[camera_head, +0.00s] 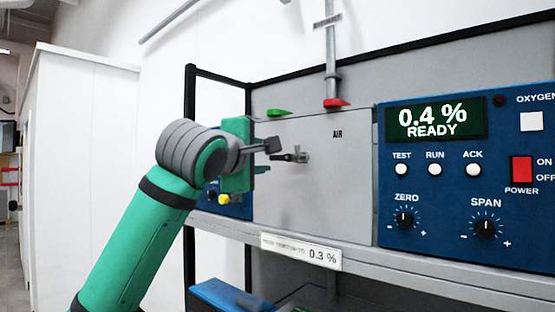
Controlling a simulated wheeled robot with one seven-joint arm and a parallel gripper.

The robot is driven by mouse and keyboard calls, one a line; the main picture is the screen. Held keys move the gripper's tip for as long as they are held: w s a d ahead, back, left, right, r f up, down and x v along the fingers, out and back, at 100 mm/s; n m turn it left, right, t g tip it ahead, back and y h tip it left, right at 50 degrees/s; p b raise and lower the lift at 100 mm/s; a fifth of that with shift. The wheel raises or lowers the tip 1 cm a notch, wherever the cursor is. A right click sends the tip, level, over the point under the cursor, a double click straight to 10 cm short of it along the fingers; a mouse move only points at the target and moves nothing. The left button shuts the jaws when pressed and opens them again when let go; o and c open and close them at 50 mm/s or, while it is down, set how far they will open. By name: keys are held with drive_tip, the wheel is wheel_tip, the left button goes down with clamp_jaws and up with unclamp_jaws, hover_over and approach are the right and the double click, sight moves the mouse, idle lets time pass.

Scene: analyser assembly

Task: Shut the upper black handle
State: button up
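A small black handle (287,157) sits on the grey panel (340,190) marked AIR, left of a silver fitting (303,157). It points left and lies about level. No other black handle shows clearly. My gripper (267,157) is just left of the handle, with one dark finger above and one lower. The fingers are apart with a gap between them, and nothing shows held. I cannot tell whether a finger touches the handle. The green gripper body hides part of the panel's left edge.
A green lever (278,113) and a red lever (337,103) are on top of the panel, the red below a vertical pipe (330,45). A blue analyser (450,180) reading 0.4 % READY stands right. A shelf edge (400,272) with a 0.3 % label runs below.

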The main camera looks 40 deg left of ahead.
sight(276, 158)
drive_tip(key=x, duration=1)
drive_tip(key=shift+w+f, duration=0.1)
drive_tip(key=shift+w, duration=0.15)
clamp_jaws()
